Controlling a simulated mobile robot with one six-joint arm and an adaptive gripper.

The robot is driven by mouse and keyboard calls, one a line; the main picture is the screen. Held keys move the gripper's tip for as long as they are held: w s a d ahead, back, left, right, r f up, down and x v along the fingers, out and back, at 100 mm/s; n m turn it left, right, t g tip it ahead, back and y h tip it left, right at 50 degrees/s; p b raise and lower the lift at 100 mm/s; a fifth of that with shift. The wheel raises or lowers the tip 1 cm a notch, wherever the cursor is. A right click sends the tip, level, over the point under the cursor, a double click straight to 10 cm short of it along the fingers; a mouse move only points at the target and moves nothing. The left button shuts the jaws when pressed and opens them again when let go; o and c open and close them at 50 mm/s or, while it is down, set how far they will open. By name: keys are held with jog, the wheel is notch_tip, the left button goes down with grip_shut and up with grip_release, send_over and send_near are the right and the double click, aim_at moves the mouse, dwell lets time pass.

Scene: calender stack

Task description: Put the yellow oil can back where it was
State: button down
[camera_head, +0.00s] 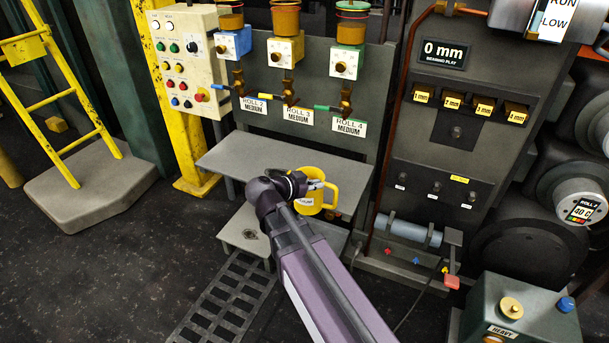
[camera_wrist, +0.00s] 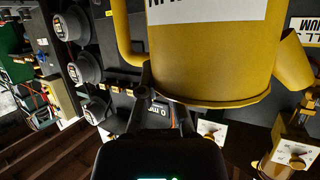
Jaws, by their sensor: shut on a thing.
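The yellow oil can (camera_head: 325,192) is at the end of my arm, in front of the right part of the grey shelf (camera_head: 235,163) in the head view. In the wrist view the can (camera_wrist: 210,65) is close up, with a white label, its handle at left and spout at right. My gripper (camera_head: 305,184) is shut on the can, at the handle side. In the wrist view my gripper (camera_wrist: 148,80) shows below and left of the can. No surface shows touching the can's base there. Part of the label is cut off.
Cups with valves stand above the shelf, over labels ROLL 2 (camera_head: 253,104), ROLL 3 (camera_head: 298,116) and ROLL 4 (camera_head: 349,125), all MEDIUM. A lower grey step (camera_head: 245,238) is below. A green box marked HEAVY (camera_head: 530,305) stands front right. The shelf's left part is clear.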

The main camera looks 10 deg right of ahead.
jog(key=w+f+b, duration=0.1)
jog(key=w, duration=1.4)
jog(key=shift+w+d+f, duration=0.2)
jog(key=shift+d, duration=0.1)
jog(key=shift+f+b, duration=0.15)
jog(key=shift+b, duration=0.2)
jog(key=shift+f+b, duration=1.65)
jog(key=c, duration=0.8)
grip_release()
jog(key=p+v, duration=0.4)
jog(key=v, duration=0.8)
jog(key=shift+p, duration=0.3)
